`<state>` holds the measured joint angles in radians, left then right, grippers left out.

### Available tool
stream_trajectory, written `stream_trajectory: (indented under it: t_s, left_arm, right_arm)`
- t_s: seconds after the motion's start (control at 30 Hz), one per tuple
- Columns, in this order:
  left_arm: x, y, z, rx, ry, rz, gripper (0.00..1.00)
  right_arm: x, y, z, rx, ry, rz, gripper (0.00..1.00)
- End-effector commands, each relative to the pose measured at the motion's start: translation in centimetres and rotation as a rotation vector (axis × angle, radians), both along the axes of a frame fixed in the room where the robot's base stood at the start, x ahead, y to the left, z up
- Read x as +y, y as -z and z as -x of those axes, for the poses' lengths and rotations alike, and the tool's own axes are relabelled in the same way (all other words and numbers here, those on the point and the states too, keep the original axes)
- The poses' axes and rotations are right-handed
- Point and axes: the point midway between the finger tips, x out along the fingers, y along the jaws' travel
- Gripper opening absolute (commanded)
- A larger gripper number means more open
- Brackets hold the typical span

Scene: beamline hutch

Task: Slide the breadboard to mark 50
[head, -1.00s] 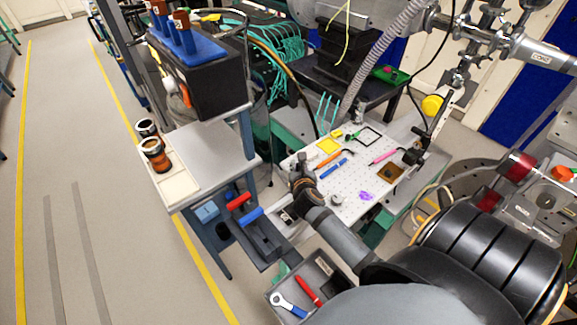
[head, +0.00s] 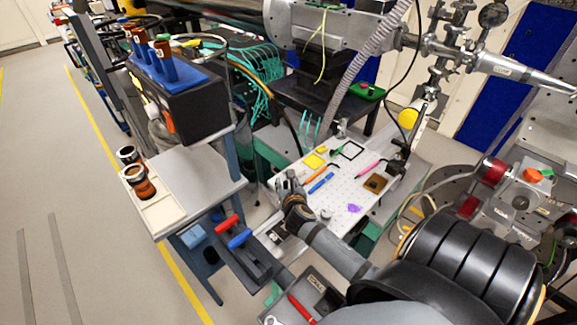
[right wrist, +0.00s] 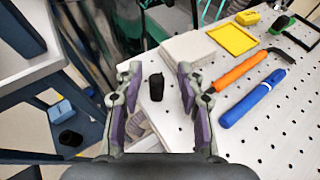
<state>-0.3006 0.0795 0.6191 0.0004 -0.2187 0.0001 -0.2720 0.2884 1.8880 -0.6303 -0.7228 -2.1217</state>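The breadboard (head: 345,192) is a white perforated plate in the middle of the head view, lying on a green-sided support; it also fills the right of the wrist view (right wrist: 285,130). My right gripper (head: 286,180) is over its near left edge. In the right wrist view my right gripper (right wrist: 158,92) is open, with a finger on either side of a small black upright knob (right wrist: 156,87) at the board's edge. The fingers look apart from the knob. No scale or mark 50 is readable. My left gripper is not in view.
A side table (head: 200,180) stands to the left. A tray with red and blue handles (head: 250,262) is in front.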

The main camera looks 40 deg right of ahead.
Motion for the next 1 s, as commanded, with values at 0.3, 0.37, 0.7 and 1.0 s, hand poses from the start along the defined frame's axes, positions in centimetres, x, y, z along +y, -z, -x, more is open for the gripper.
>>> stream_trajectory:
  t_s: [0.3,0.37,0.7,1.0]
  left_arm:
    - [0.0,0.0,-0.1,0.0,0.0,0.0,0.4]
    - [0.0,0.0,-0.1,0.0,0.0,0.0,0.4]
    - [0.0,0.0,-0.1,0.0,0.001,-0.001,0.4]
    - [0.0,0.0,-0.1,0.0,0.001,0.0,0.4]
  right_arm:
    - [3.2,-2.6,5.8,0.001,0.0,-0.004,0.38]
    - [3.7,-3.1,6.9,0.001,0.002,-0.004,0.38]
    - [5.1,-4.4,9.3,0.0,0.002,0.0,0.38]
    - [5.0,-4.4,9.3,-0.001,0.001,0.001,0.38]
